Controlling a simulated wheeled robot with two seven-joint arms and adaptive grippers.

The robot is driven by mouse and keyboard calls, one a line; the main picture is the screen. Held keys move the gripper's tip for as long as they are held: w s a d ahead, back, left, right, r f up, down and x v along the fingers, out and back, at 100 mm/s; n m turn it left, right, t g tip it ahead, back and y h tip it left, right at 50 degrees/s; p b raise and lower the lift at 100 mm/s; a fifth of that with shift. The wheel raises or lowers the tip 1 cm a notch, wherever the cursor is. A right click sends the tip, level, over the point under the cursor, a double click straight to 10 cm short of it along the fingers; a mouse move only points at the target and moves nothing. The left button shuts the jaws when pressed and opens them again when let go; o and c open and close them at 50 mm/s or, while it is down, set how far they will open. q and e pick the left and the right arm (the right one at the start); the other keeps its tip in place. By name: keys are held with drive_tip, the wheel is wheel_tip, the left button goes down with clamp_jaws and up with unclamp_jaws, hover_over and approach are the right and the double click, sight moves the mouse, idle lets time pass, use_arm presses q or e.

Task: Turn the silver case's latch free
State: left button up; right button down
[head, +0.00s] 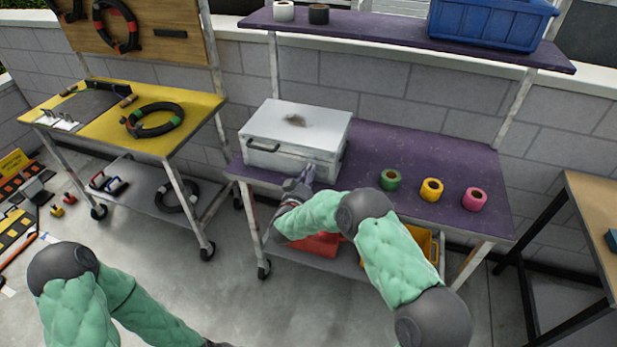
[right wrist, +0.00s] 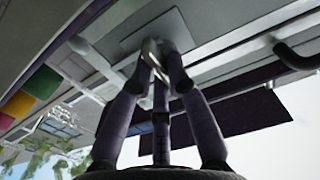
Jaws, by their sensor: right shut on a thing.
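The silver case (head: 318,126) sits closed on the left part of the purple workbench, with a dark handle (head: 263,146) on its front face. My right gripper (head: 307,174) is at the front of the case, right of the handle. In the right wrist view, its fingers (right wrist: 152,68) are closed around a small shiny metal latch (right wrist: 150,52) in front of a pale plate on the case. The fingers hide part of the latch, so its exact turn cannot be told. My left arm shows at the bottom left of the head view, but its gripper is outside the picture.
Green (head: 390,179), yellow (head: 431,189) and pink (head: 474,199) tape rolls stand on the purple bench (head: 415,150) right of the case. Red (head: 322,244) and yellow bins sit on the shelf below. A yellow-topped cart (head: 95,127) stands to the left.

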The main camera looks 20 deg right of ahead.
drive_tip(key=shift+f, duration=0.1)
idle(0.4)
drive_tip(key=c, duration=1.2)
unclamp_jaws()
drive_tip(key=shift+s+a, duration=0.1)
drive_tip(key=v, duration=1.2)
